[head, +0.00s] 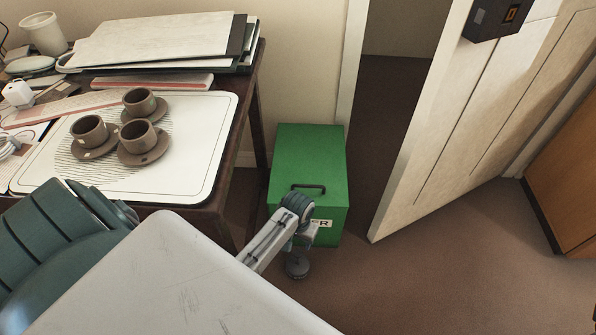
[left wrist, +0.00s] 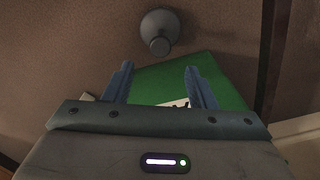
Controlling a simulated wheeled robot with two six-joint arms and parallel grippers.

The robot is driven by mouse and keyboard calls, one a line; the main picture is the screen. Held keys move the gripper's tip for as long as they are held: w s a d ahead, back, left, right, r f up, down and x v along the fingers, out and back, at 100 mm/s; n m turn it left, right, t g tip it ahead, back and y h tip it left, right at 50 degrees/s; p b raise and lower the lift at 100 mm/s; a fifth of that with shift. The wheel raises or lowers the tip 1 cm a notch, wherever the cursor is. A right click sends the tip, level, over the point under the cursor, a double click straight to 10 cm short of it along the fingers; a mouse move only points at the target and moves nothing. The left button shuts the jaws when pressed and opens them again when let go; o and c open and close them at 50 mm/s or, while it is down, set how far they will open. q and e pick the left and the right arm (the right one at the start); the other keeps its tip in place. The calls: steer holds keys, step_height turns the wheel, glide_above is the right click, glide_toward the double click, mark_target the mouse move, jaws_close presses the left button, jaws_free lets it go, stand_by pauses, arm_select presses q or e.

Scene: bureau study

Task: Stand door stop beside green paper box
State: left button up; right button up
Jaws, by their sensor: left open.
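The green paper box (head: 308,148) stands on the floor beside the desk, with a black handle and a white label on its front. The dark grey door stop (head: 297,269) stands upright on the carpet in front of the box, close to its front face. My left gripper (head: 300,241) is above the door stop and partly covers the box's label. In the left wrist view the two blue fingers (left wrist: 159,78) are apart with nothing between them. There the door stop (left wrist: 160,28) lies beyond the fingertips, and the green box (left wrist: 222,82) is behind the fingers. My right gripper is not in view.
A desk (head: 259,110) with a white tray (head: 215,132) and brown cups on saucers is left of the box. An open white door (head: 455,115) stands to the right. Carpet (head: 420,285) is clear at lower right.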

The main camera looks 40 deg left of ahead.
arm_select(q)
steer(key=shift+r, duration=1.15)
stand_by(0.6)
